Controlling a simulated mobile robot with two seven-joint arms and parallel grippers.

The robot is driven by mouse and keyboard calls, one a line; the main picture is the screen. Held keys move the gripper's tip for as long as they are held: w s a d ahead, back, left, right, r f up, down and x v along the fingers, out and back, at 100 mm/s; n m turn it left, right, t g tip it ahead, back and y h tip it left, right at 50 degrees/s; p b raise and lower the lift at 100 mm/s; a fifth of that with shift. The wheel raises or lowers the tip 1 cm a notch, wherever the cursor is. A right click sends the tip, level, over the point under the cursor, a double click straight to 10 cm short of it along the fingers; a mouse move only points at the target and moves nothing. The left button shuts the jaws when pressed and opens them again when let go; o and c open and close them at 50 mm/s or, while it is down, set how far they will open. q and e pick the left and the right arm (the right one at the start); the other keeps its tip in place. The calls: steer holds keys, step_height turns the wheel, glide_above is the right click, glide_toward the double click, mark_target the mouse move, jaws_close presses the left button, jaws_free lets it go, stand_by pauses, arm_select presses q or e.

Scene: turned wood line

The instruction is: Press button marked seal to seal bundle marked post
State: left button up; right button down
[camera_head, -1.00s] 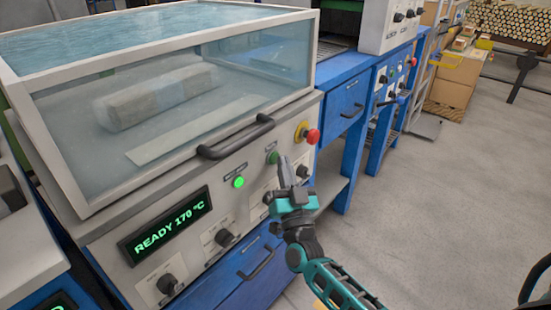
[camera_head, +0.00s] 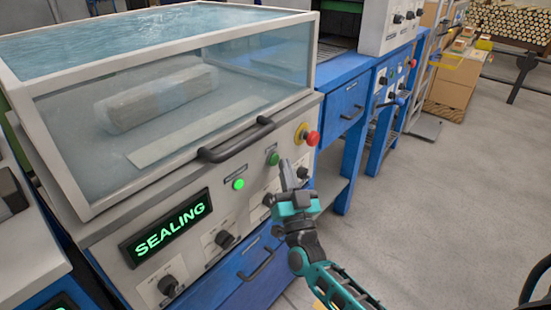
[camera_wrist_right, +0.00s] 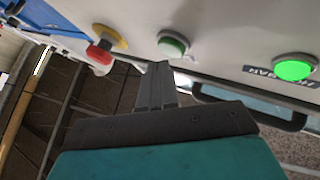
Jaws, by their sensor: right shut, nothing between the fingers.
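The sealing machine's front panel (camera_head: 205,262) has a display (camera_head: 166,228) that reads "SEALING" in green. A green button (camera_head: 273,158) sits on the panel below the lid handle; it also shows in the right wrist view (camera_wrist_right: 172,45). A lit green lamp or button (camera_head: 238,183) is left of it. A wrapped bundle (camera_head: 155,95) lies under the closed clear lid; no mark on it is readable. My right gripper (camera_head: 285,163) is shut and empty, its fingertips just right of and slightly below the green button, apart from it. My left gripper is not in view.
A red emergency stop (camera_head: 312,138) on a yellow base is close to the right of my right gripper. The black lid handle (camera_head: 236,140) juts out above the panel. Several knobs lie below. The grey floor (camera_head: 430,220) to the right is clear.

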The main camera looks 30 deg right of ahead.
steer(key=shift+s+d, duration=0.1)
steer(key=shift+s, duration=0.15)
steer(key=s, duration=0.1)
steer(key=s+d+p, duration=0.1)
steer(key=s, duration=0.1)
steer(key=s+d+p, duration=0.1)
steer(key=shift+s, duration=0.3)
stand_by(0.7)
